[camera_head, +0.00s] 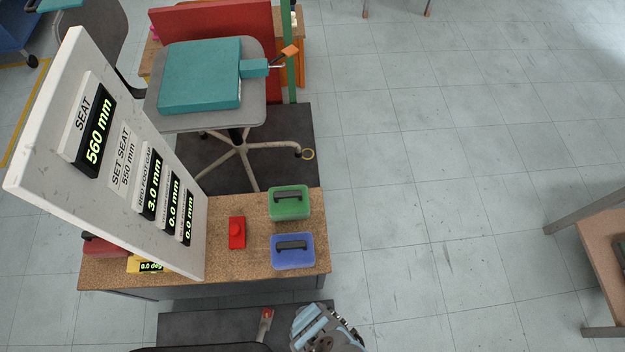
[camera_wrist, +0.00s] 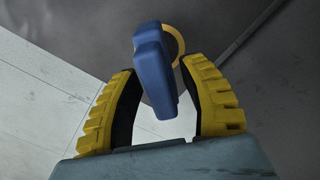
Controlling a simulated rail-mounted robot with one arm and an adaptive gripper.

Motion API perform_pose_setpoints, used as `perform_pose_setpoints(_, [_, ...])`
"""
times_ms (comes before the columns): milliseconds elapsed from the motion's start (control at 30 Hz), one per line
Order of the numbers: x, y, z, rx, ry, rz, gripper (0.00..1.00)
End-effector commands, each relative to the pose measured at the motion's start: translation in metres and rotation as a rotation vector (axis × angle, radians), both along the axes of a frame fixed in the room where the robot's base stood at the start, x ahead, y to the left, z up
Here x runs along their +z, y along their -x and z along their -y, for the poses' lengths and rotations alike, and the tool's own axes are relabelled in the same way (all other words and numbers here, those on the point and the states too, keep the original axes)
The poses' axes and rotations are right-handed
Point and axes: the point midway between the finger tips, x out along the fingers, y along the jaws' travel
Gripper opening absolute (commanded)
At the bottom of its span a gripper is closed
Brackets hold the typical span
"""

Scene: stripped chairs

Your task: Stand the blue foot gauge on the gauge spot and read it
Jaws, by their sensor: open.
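The blue foot gauge (camera_wrist: 153,62) shows in the wrist view as a narrow upright blue block. It lies between the two yellow ribbed fingers of my gripper (camera_wrist: 161,88). The fingers are open, with a visible gap on either side of the gauge. A yellow ring (camera_wrist: 180,44), which looks like the gauge spot, shows on the dark floor mat just behind the gauge and is partly hidden by it. I cannot tell whether the gauge's base rests in the ring. In the head view my fingers and this gauge are not visible. The white readout board (camera_head: 140,165) shows SEAT 560 mm and RED FOOT GAP 3.0 mm.
A cork-topped bench (camera_head: 215,263) holds a green box (camera_head: 289,208), a blue handled box (camera_head: 293,261) and a red block (camera_head: 237,238). Open tiled floor lies to the right.

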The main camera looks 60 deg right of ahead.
Motion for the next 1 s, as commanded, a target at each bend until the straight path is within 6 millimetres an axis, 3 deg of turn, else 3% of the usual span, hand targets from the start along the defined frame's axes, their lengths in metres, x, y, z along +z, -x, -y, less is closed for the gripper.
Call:
perform_pose_setpoints(33, [0.012,0.000,0.000,-0.002,0.000,0.000,0.42])
perform_pose_setpoints(600, [0.073,0.002,0.000,-0.002,-0.001,-0.002,0.42])
perform_pose_setpoints(1000, [0.089,0.001,0.000,0.000,0.000,-0.001,0.42])
